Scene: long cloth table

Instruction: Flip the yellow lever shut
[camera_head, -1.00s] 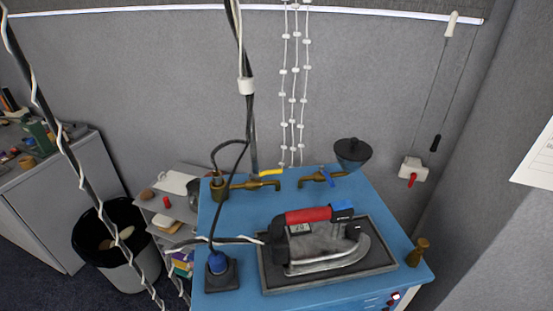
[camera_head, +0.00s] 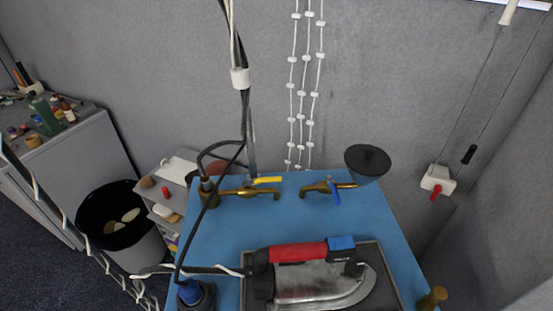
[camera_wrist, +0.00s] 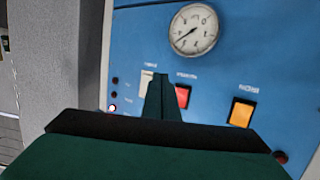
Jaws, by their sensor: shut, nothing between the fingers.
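The yellow lever (camera_head: 266,180) sits on top of a brass tap (camera_head: 240,192) at the back left of the blue table top. It lies about level, pointing right along the spout. My gripper (camera_wrist: 161,82) shows only in the wrist view, where its dark green fingers are together and empty. It is in front of a blue panel (camera_wrist: 140,50), and the yellow lever is not in that view. My gripper is not in the head view.
A second brass tap with a blue lever (camera_head: 334,190) stands to the right, beside a dark funnel (camera_head: 367,160). An iron with a red handle (camera_head: 298,252) rests in front. Cables hang left of the taps. The panel has a gauge (camera_wrist: 194,29), a red switch (camera_wrist: 183,96) and an orange switch (camera_wrist: 241,112).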

